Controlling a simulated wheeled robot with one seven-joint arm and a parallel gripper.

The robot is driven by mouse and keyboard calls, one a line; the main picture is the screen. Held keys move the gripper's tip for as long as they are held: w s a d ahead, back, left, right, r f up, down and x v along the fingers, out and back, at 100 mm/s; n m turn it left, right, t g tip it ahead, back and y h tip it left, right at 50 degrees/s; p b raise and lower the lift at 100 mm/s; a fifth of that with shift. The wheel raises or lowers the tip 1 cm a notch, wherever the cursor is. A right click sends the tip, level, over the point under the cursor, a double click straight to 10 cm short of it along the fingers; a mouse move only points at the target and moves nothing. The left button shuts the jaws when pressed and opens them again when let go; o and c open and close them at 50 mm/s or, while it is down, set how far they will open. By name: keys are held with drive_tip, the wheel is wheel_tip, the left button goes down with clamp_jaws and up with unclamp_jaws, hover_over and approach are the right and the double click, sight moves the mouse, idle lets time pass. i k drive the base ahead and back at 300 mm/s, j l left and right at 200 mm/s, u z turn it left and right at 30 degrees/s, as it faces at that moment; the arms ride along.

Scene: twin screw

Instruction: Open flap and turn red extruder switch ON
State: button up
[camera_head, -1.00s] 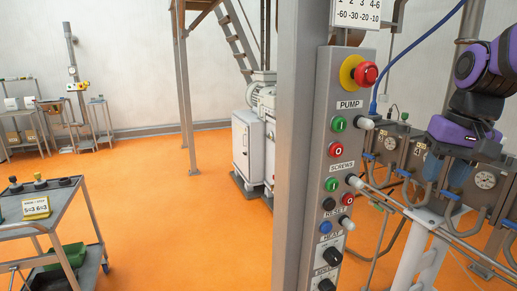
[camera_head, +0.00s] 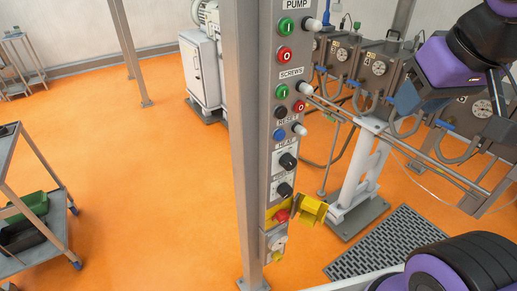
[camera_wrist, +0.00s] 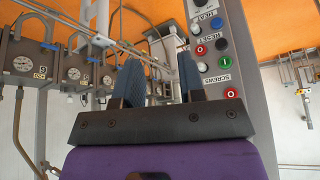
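The control panel (camera_head: 280,130) stands upright on a grey post in the head view. Near its bottom, a yellow flap (camera_head: 312,209) sticks out to the right. A red switch (camera_head: 282,216) shows beside it on a yellow plate; its exact setting is too small to tell. My gripper (camera_wrist: 159,72) is open and empty in the wrist view, with its two blue fingers apart. In the head view my gripper (camera_head: 409,98) is to the right of the panel, well above the flap and apart from it. The flap and red switch are not visible in the wrist view.
Above the flap are black knobs (camera_head: 288,161) and several coloured buttons. Pipes, gauges (camera_head: 379,68) and a white stand (camera_head: 362,165) are right of the panel. A grey grate (camera_head: 385,247) lies on the floor. A cart (camera_head: 62,225) stands far left, with open orange floor between.

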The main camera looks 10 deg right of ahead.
sight(282, 215)
drive_tip(key=k+l+z, duration=0.2)
drive_tip(key=k, duration=0.25)
drive_tip(key=k+l+z, duration=0.2)
drive_tip(key=k, duration=0.25)
